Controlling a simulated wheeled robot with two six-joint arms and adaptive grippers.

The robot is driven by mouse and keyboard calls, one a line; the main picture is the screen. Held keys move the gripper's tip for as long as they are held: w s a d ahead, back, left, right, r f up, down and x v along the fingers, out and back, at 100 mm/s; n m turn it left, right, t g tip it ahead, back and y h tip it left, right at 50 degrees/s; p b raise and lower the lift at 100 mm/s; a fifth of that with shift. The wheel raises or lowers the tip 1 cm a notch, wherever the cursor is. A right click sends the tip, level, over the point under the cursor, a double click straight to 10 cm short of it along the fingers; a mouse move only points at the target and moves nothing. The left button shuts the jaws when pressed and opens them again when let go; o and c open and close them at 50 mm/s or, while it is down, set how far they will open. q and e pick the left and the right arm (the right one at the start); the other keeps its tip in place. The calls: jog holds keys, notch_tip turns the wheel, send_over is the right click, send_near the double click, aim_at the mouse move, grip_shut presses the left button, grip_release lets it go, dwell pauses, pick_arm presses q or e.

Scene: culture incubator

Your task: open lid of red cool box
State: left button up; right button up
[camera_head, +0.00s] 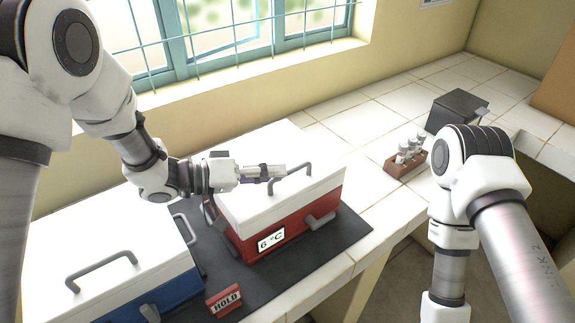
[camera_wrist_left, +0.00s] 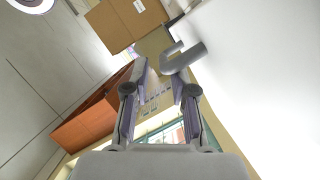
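The red cool box (camera_head: 290,222) stands on a dark mat, with a "6 °C" label on its front. Its white lid (camera_head: 325,184) lies shut on the red body, with a grey handle (camera_head: 303,168) on top. My left gripper (camera_head: 280,171) reaches in from the left, just above the lid at the handle. In the left wrist view its fingers (camera_wrist_left: 158,78) are apart with nothing seen between them. The grey handle (camera_wrist_left: 184,58) is just beyond the right-hand fingertip; I cannot tell whether they touch. My right arm points down at the right, its gripper out of frame.
A blue cool box (camera_head: 172,292) with a white lid stands at the lower left. A red "HOLD" sign (camera_head: 224,302) stands on the dark mat (camera_head: 318,256). A brown vial rack (camera_head: 405,162) and a dark box (camera_head: 458,108) are at the right. Bare tiles lie between.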

aim_at(288, 172)
pick_arm(q)
jog(key=x, duration=0.4)
jog(key=shift+w+f, duration=0.3)
jog(key=shift+w, duration=0.15)
jog(key=shift+s+a+r, duration=0.1)
jog(key=shift+s, duration=0.1)
jog(key=shift+s+a, duration=0.1)
grip_shut()
pick_arm(e)
jog(key=shift+w+r, duration=0.25)
pick_arm(q)
jog(key=shift+r+p, duration=0.1)
jog(key=shift+p, duration=0.2)
pick_arm(e)
jog(key=shift+r, duration=0.1)
